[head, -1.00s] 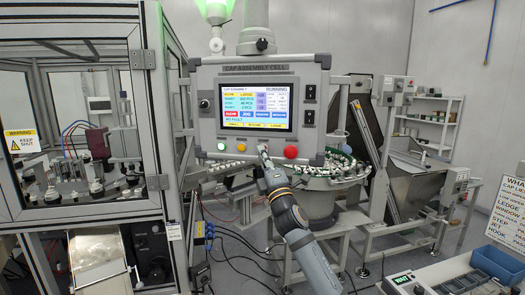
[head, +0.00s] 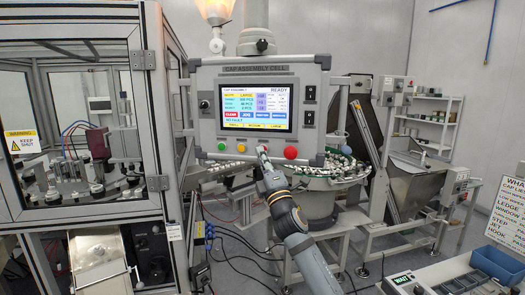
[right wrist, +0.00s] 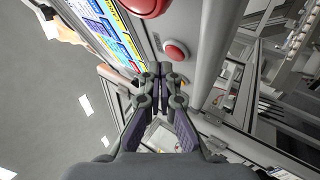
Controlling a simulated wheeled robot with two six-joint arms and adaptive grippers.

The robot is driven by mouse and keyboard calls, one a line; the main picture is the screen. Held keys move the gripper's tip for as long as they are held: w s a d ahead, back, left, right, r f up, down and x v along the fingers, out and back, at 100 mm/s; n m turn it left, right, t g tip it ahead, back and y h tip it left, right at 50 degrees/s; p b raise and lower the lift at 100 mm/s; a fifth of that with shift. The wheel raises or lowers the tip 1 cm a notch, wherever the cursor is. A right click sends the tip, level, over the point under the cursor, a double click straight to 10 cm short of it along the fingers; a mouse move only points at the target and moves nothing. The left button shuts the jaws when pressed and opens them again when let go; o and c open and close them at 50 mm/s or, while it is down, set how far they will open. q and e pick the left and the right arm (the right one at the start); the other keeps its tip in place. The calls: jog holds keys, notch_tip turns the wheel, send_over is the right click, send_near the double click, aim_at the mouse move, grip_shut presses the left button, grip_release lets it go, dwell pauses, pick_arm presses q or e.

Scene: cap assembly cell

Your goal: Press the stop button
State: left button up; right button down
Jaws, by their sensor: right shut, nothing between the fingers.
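The control panel (head: 215,130) faces me, its screen (head: 255,105) reading READY. Along its lower edge are a green button (head: 221,146), a yellow button (head: 241,147) and a large red mushroom button (head: 291,152). A smaller red button with a pale ring (right wrist: 175,51) shows in the right wrist view; in the head view my gripper covers its place. My right gripper (head: 262,151) is shut and empty at the panel's lower edge, between yellow and large red. In the right wrist view its fingertips (right wrist: 160,72) are close to the small red button; contact is unclear. My left gripper is not in view.
A signal lamp (head: 217,10) above the panel glows orange. A bowl feeder with caps (head: 335,170) stands behind and below the panel. A framed enclosure (head: 150,100) is at left. A blue bin (head: 497,262) and a small WAIT display (head: 401,280) are at lower right.

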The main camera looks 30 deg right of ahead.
jog(key=s+a+p, duration=0.1)
jog(key=s+a, duration=0.2)
jog(key=s, duration=0.1)
jog(key=shift+s+a+p, duration=0.2)
jog(key=shift+a+p, duration=0.15)
jog(key=shift+a, duration=0.05)
dwell(0.5)
